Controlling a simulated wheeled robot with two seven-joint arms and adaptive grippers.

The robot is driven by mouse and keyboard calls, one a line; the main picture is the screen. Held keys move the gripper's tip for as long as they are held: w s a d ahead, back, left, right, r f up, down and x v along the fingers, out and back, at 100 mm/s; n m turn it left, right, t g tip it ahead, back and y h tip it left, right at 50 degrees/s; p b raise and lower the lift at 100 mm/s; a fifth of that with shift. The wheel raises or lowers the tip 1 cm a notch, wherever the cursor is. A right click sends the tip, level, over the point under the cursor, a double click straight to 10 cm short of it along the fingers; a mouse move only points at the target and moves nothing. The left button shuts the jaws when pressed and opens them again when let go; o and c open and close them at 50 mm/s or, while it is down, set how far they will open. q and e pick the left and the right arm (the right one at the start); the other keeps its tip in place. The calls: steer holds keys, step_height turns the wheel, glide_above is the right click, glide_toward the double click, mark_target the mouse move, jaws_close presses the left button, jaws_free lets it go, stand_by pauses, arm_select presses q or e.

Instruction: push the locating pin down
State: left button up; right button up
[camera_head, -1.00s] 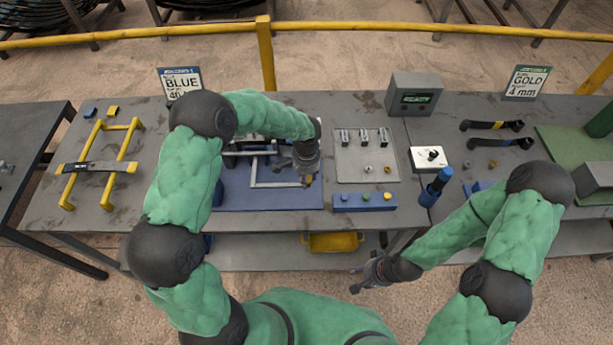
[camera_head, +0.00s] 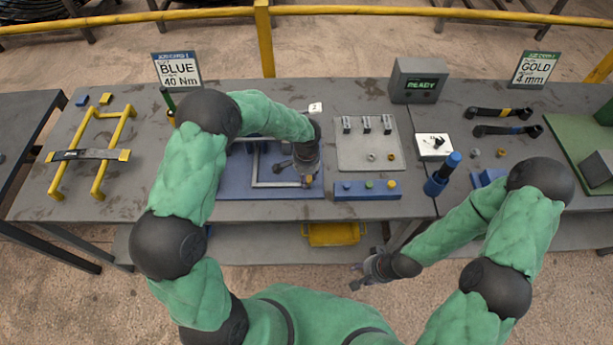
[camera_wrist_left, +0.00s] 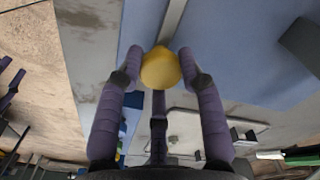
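The locating pin's yellow knob (camera_wrist_left: 160,70) is in the left wrist view, between the fingertips of my left gripper (camera_wrist_left: 161,52). The fingertips border the knob on both sides; whether they press on it is unclear. In the head view my left gripper (camera_head: 306,174) is low over the right part of the blue fixture plate (camera_head: 232,191), with a small yellow-orange spot of the knob (camera_head: 308,181) under it. The pin's shaft is hidden. My right gripper (camera_head: 368,271) is empty, fingers spread, in front of the table edge.
A grey frame (camera_head: 257,176) lies on the blue plate. To the right are a grey tray (camera_head: 355,150) with small parts and a blue button box (camera_head: 347,192). Behind stands a display box (camera_head: 404,80) reading READY. A yellow frame (camera_head: 122,127) lies left.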

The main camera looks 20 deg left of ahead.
arm_select(q)
steer(key=o, duration=0.3)
steer(key=shift+s+f, duration=0.1)
steer(key=shift+f, duration=0.15)
steer(key=shift+o, duration=0.2)
steer(key=shift+r, duration=0.15)
step_height(320, 180, up, 12)
stand_by(0.5)
